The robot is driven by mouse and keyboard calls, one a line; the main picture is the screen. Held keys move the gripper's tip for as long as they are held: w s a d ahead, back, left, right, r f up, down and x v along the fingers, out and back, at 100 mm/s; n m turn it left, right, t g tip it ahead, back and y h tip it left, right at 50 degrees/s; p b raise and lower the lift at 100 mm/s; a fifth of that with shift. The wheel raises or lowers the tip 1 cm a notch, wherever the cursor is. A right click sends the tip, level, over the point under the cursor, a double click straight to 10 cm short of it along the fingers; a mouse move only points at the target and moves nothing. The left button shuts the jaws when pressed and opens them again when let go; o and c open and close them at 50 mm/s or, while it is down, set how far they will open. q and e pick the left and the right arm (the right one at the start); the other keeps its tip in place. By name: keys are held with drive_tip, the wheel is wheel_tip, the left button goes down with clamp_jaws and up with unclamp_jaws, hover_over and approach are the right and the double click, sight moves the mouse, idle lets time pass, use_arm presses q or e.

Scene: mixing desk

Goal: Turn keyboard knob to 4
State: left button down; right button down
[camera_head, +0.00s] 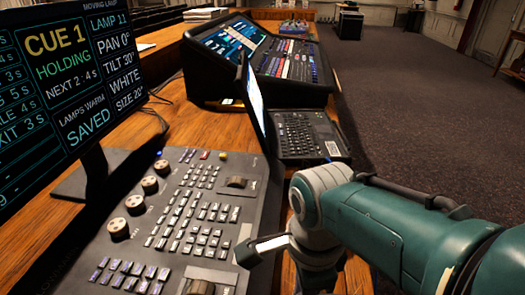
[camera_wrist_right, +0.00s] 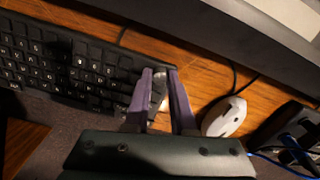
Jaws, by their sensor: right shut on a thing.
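A black keyboard (camera_wrist_right: 65,70) lies on the wooden desk in the right wrist view. My right gripper (camera_wrist_right: 162,74) is at its right end, with its two purple-grey fingers shut around the keyboard knob (camera_wrist_right: 158,90). Only a small lit part of the knob shows between the fingers; no number or mark on it can be read. The head view does not show the keyboard or knob. My left gripper is in neither view.
A white mouse (camera_wrist_right: 224,116) lies just right of the gripper, with dark gear and blue cables (camera_wrist_right: 295,140) beyond. The head view shows a control desk with round knobs (camera_head: 135,205), a monitor (camera_head: 70,70), a laptop (camera_head: 300,135) and a second console (camera_head: 285,65).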

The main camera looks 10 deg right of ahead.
drive_tip(key=c, duration=0.7)
unclamp_jaws()
drive_tip(key=shift+c, duration=0.2)
wheel_tip(320, 180, up, 10)
drive_tip(key=p, duration=0.6)
drive_tip(key=shift+p, duration=0.35)
